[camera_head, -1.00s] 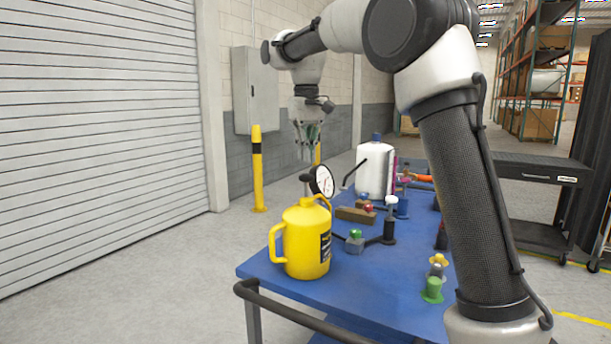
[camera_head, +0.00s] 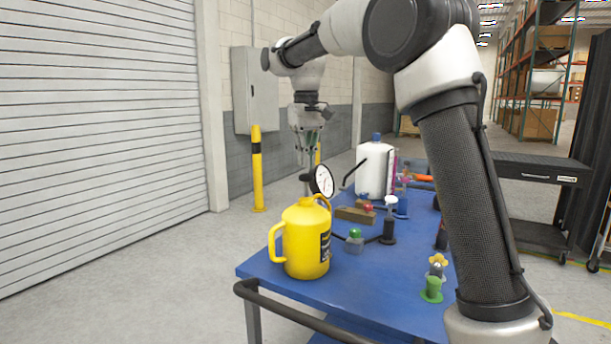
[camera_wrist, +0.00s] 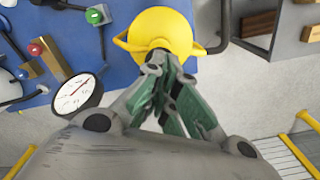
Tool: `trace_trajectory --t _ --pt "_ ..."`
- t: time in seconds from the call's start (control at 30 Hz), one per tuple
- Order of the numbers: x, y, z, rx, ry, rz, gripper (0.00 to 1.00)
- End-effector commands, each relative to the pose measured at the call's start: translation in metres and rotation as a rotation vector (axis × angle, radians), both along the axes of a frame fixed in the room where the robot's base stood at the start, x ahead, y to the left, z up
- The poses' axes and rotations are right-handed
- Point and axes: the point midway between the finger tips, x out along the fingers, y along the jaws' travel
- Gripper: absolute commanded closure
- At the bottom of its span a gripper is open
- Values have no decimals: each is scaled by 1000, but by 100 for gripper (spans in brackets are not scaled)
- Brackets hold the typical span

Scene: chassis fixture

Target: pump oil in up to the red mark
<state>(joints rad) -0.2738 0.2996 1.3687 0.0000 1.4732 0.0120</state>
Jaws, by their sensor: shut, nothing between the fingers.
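The yellow jug (camera_head: 306,240), with a side handle and a dark label, stands upright at the near left corner of the blue table. It also shows from above in the wrist view (camera_wrist: 160,28). A round white dial gauge (camera_head: 323,181) with a black rim shows just behind the jug's top; in the wrist view (camera_wrist: 78,94) it lies left of the fingers, with a small red mark on its face. My gripper (camera_head: 304,165) is shut and empty above and behind the jug. In the wrist view its fingertips (camera_wrist: 169,60) overlap the jug's edge. I cannot tell whether they touch anything. No oil level is visible.
A white container (camera_head: 375,171) with a blue cap stands farther back on the blue table (camera_head: 370,295). Small fixtures with green (camera_head: 355,233) and red (camera_head: 367,208) knobs lie right of the jug. A yellow post (camera_head: 257,170) stands beyond the table.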

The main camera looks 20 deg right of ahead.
Motion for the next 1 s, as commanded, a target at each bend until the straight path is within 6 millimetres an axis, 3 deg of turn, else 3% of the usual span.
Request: trace_trajectory --t 0.57,1.0 --pt "0 0 0 0 0 0 100" --pt "0 0 -25 0 1 0 100"
